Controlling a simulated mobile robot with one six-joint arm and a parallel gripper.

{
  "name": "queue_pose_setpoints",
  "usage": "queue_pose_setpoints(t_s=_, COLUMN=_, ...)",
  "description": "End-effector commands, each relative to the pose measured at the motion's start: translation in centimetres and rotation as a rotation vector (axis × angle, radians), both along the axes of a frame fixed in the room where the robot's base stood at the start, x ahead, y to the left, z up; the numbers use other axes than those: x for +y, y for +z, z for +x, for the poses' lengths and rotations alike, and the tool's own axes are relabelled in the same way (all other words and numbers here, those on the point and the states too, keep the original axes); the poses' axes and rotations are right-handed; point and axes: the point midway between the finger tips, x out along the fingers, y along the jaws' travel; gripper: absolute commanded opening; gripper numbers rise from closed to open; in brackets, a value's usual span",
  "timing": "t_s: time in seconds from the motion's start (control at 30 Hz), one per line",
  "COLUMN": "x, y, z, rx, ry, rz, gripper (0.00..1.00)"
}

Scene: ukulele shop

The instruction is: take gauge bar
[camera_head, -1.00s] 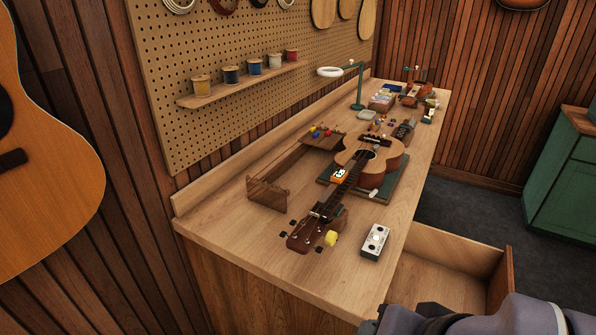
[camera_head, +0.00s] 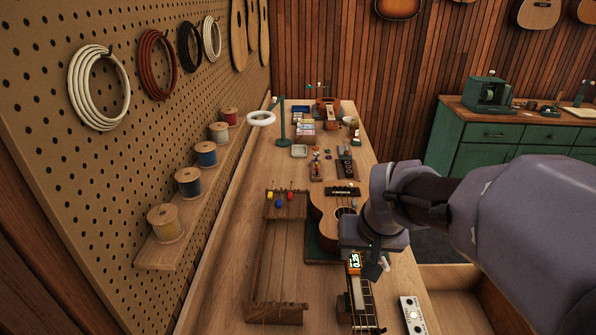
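A small orange block with a white label reading about 0.25 (camera_head: 354,262) sits on the ukulele's neck; it looks like the gauge bar, though I cannot be sure. The ukulele (camera_head: 331,207) lies on the bench with its neck toward me, partly covered by my arm. My gripper (camera_head: 374,256) hangs over the neck, just right of the orange block. Its fingers are small and dark, and I cannot tell whether they are open, shut or touching anything. A small whitish piece (camera_head: 384,264) shows beside the fingers.
A wooden rack (camera_head: 276,312) stands left of the ukulele. A white box with dark dots (camera_head: 411,315) lies right of the neck, near an open drawer (camera_head: 455,280). A green lamp (camera_head: 282,125) stands further back. The bench's left strip is mostly clear.

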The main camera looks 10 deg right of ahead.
Motion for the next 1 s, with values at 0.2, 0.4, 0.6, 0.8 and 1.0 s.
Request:
queue_pose_setpoints(t_s=0.2, x=-3.1, y=-0.2, z=3.8, rx=0.036, ry=0.033, rz=-0.053, gripper=0.38)
queue_pose_setpoints(t_s=0.4, x=-3.6, y=-5.6, z=5.7, rx=0.041, ry=0.036, rz=-0.056, gripper=0.38)
queue_pose_setpoints(t_s=0.6, x=-4.1, y=-10.5, z=7.8, rx=0.038, ry=0.036, rz=-0.056, gripper=0.38)
queue_pose_setpoints(t_s=0.8, x=-4.3, y=-12.8, z=8.8, rx=0.037, ry=0.035, rz=-0.056, gripper=0.38)
queue_pose_setpoints(t_s=1.0, x=-4.7, y=-16.2, z=10.2, rx=0.036, ry=0.036, rz=-0.056, gripper=0.38)
